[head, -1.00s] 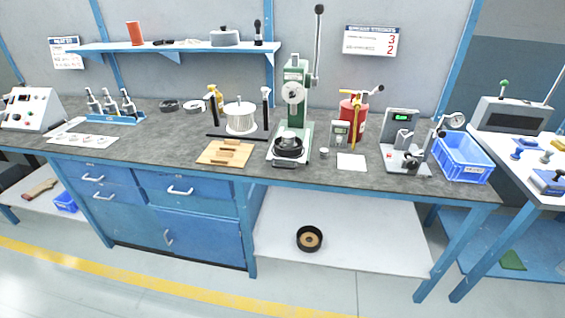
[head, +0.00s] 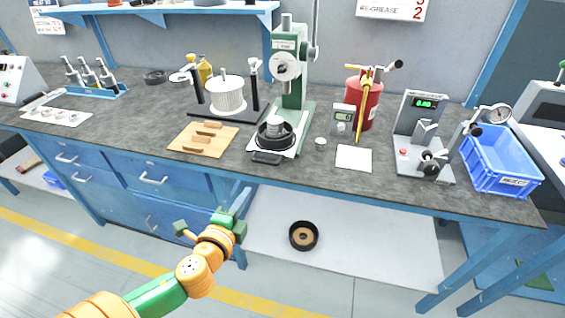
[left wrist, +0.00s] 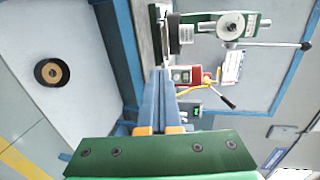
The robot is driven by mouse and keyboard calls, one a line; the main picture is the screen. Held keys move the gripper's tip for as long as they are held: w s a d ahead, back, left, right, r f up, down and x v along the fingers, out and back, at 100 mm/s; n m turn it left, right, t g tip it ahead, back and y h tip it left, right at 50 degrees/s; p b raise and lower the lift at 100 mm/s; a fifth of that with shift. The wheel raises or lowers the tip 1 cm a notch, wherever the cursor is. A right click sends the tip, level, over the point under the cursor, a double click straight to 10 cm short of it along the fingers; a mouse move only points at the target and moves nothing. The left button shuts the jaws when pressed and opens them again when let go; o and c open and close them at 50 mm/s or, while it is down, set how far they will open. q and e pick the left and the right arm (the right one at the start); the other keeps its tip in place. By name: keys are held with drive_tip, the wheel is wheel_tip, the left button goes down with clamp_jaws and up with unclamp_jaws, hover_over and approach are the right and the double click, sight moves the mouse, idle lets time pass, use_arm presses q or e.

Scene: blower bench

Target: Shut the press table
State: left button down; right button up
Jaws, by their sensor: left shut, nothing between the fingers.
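The green arbor press (head: 290,75) stands on the bench. At its base is the press table (head: 290,150), a pale plate carrying a black round part with a metal piece on it. A black handle (head: 266,158) is on its front, at the bench's front edge. My left gripper (head: 226,216) is shut and empty, in front of the bench, below and left of the handle. In the left wrist view its fingers (left wrist: 160,75) are together, with the press (left wrist: 230,25) beyond them, turned sideways. How far the table is out is hard to tell. My right gripper is not in view.
A wooden board (head: 203,138) and a spool stand (head: 228,95) are left of the press. A white sheet (head: 354,157), a red cylinder (head: 366,100), a gauge stand and a blue bin (head: 500,165) are to the right. A black ring (head: 303,235) lies on the lower shelf.

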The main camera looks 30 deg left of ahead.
sight(264, 163)
use_arm(q)
drive_tip(key=x, duration=1.2)
drive_tip(key=shift+w+a+f, duration=0.15)
drive_tip(key=shift+w+a, duration=0.1)
drive_tip(key=shift+a, duration=0.1)
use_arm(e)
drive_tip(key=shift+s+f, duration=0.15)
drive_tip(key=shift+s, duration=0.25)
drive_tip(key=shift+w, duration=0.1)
